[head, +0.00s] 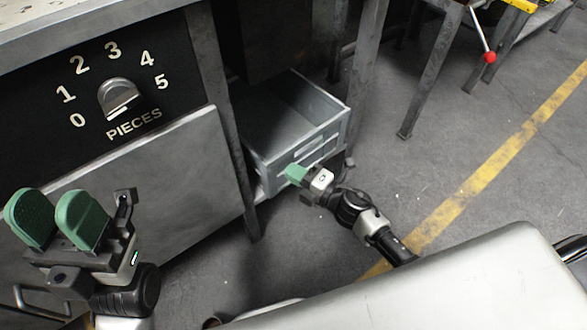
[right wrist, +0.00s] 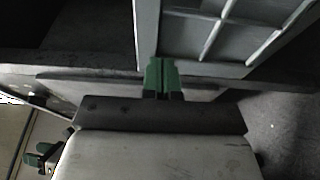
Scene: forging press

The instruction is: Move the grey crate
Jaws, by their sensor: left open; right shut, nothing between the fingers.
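The grey crate (head: 333,128) is an open box in a bay under the bench, between metal legs, in the head view. Its near wall has a handle slot. In the right wrist view its ribbed wall (right wrist: 188,36) fills the upper middle. My right gripper (head: 292,174) is shut and empty, its green fingertips at the crate's lower near side. The right wrist view shows these green fingers (right wrist: 161,74) pressed together at the crate's lower edge; whether they touch it I cannot tell. My left gripper (head: 56,220) is open and empty at the lower left, away from the crate.
A black panel with a dial (head: 119,97) marked PIECES stands left of the crate. Metal table legs (head: 432,75) and a lever with a red knob (head: 489,57) are at upper right. The floor right of the crate is open, with a yellow line (head: 497,158).

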